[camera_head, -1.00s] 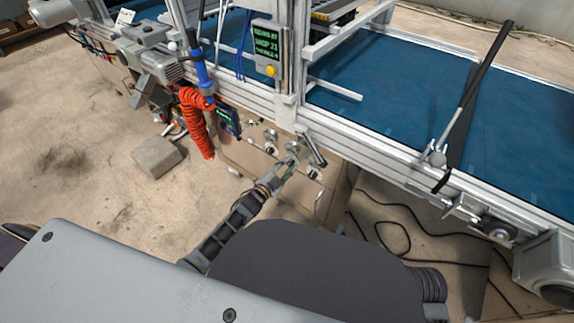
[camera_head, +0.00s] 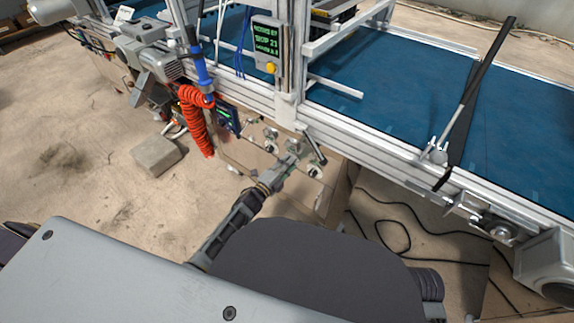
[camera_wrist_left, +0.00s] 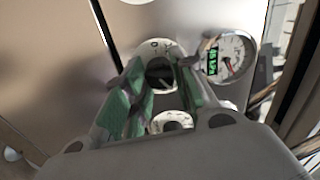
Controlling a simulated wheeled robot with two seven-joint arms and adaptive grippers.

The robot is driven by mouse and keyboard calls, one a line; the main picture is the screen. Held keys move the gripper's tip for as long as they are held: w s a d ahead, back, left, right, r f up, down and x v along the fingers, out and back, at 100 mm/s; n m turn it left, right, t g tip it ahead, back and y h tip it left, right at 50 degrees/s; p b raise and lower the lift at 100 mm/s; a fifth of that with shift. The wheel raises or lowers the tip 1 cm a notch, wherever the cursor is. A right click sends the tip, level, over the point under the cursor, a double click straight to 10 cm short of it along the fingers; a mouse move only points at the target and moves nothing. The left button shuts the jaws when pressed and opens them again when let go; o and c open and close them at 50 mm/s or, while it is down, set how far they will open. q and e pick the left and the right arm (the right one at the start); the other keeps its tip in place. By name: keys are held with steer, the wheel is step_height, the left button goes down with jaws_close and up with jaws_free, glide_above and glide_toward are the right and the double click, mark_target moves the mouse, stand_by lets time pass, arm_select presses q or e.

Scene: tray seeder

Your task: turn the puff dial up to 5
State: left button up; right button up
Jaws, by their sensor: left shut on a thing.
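The puff dial (camera_wrist_left: 160,72), a dark knob on a round white scale plate, shows between the fingers in the left wrist view. My left gripper (camera_wrist_left: 158,92), with green finger pads, is shut on the knob. The knob's pointer and the number it marks are too small and shaded to read. In the head view my left gripper (camera_head: 288,163) reaches the beige control panel (camera_head: 240,155) under the conveyor, and its fingers hide most of the dial. My right gripper is not in view.
A round gauge with a green digital readout (camera_wrist_left: 228,57) is just right of the fingers. Another white-scaled dial (camera_wrist_left: 171,122) lies close below. A coiled red hose (camera_head: 195,120) hangs left of the panel. The blue conveyor belt (camera_head: 390,85) runs above.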

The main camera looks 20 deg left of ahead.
arm_select(q)
steer(key=shift+d, duration=0.15)
steer(key=o, duration=1)
steer(key=shift+o, duration=0.2)
steer(key=shift+s, duration=0.1)
steer(key=v, duration=1.2)
stand_by(0.4)
